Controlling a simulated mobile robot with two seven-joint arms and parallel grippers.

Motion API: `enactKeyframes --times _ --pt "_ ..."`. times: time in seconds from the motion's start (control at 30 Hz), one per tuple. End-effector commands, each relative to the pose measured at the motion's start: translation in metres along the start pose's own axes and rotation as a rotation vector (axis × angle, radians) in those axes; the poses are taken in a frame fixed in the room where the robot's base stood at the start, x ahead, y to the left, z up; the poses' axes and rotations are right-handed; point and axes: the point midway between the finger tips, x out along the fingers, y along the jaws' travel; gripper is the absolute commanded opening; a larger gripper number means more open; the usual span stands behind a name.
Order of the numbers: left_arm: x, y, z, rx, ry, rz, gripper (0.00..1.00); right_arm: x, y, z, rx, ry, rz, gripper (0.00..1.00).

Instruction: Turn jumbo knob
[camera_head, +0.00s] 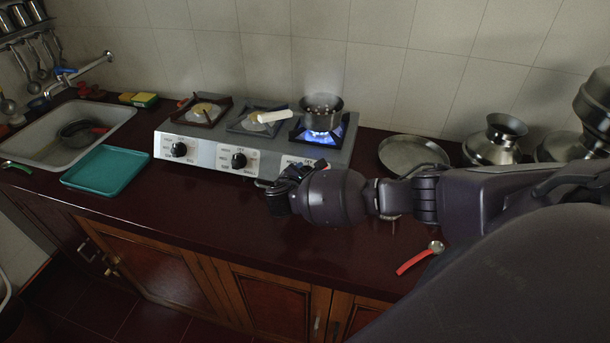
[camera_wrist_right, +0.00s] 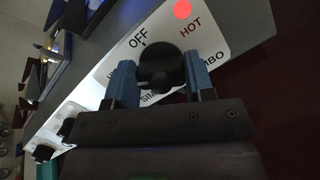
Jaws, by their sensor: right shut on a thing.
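The jumbo knob (camera_wrist_right: 161,68) is a black round knob on the stove's front panel, with "OFF", "HOT" and "SIM" lettering around it on a white plate in the right wrist view. My right gripper (camera_wrist_right: 161,80) is shut on this knob, a blue finger on each side of it. In the head view my right gripper (camera_head: 283,184) is at the right end of the stove (camera_head: 210,157) and hides the knob. A blue flame burns on the right burner under a small steel pot (camera_head: 321,112) with a white handle. My left gripper is not in view.
Two other black knobs, left (camera_head: 179,149) and middle (camera_head: 239,160), are on the stove front. A teal tray (camera_head: 106,169) and a sink (camera_head: 40,140) lie left. A steel pan (camera_head: 412,153), metal pots (camera_head: 496,140) and a red-handled spoon (camera_head: 414,262) are right.

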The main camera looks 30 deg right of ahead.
Motion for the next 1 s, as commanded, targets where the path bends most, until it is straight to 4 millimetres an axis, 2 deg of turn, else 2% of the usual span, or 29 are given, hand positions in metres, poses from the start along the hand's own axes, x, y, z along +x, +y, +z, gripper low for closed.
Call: enactKeyframes --times 0.27,0.43,1.0 --pt "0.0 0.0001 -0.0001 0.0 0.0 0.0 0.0 -0.0001 -0.0005 -0.0001 0.036 0.0 -0.008 0.25" --pt "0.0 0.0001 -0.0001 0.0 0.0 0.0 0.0 -0.0004 -0.0015 -0.0009 0.117 0.001 -0.026 0.25" --pt "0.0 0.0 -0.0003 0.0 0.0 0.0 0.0 -0.0007 -0.0034 -0.0018 0.62 0.001 -0.126 0.25"
